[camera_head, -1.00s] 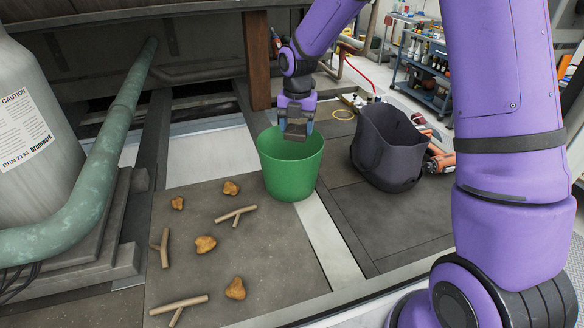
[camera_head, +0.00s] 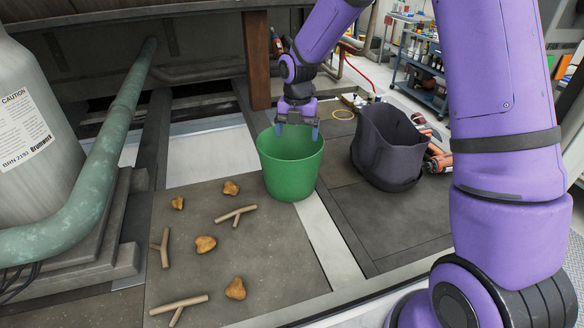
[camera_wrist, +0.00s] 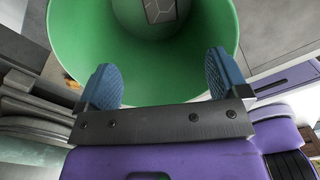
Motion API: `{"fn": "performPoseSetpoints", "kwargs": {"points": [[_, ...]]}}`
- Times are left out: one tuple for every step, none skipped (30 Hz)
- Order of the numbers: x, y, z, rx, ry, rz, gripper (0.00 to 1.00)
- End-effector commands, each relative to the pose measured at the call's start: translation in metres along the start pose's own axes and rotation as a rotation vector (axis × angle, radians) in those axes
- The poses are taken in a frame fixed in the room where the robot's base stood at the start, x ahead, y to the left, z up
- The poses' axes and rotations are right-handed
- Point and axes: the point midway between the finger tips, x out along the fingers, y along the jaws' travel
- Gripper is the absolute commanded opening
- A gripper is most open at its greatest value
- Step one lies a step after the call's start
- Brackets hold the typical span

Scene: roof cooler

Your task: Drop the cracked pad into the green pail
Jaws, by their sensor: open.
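The green pail (camera_head: 290,172) stands upright on the dark panel, and its wide mouth fills the top of the wrist view (camera_wrist: 215,40). The cracked pad (camera_wrist: 161,10), a dark grey piece with pale lines across it, lies inside at the bottom of the pail in the wrist view. The head view does not show the pad, as the pail's wall hides it. My gripper (camera_head: 297,130) is over the pail's mouth, pointing down. Its two blue fingers are wide apart in the wrist view (camera_wrist: 164,82), with nothing between them.
A dark fabric bag (camera_head: 385,150) stands right of the pail. Several brown lumps (camera_head: 205,244) and forked twigs (camera_head: 236,214) lie on the panel in front. A grey cylinder (camera_head: 35,130) and a green pipe (camera_head: 110,135) are at left. A brown post (camera_head: 257,60) rises behind the pail.

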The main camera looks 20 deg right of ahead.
Motion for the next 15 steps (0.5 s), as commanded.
{"fn": "performPoseSetpoints", "kwargs": {"points": [[-0.003,0.0,0.0,0.0,-0.001,0.001,0.93],[-0.005,0.0,0.001,0.0,-0.002,0.002,0.93],[-0.009,0.0,0.001,0.0,-0.002,0.002,0.93],[-0.013,0.0,0.001,0.0,-0.002,0.002,0.93],[-0.018,0.0,0.001,0.0,-0.003,0.002,0.93],[-0.025,0.0,0.001,0.001,-0.004,0.003,0.93],[-0.03,0.0,0.001,0.001,-0.004,0.002,0.93],[-0.036,0.0,0.001,0.001,-0.004,0.003,0.93],[-0.044,0.0,0.001,0.001,-0.004,0.003,0.93],[-0.05,0.0,0.001,0.001,-0.004,0.003,0.93],[-0.055,0.0,0.001,0.001,-0.005,0.003,0.93],[-0.063,0.0,0.001,0.001,-0.004,0.002,0.93],[-0.068,0.0,0.001,0.001,-0.005,0.003,0.93],[-0.074,0.0,0.001,0.002,-0.004,0.002,0.93],[-0.08,0.0,0.001,0.002,-0.003,0.003,0.93]]}}
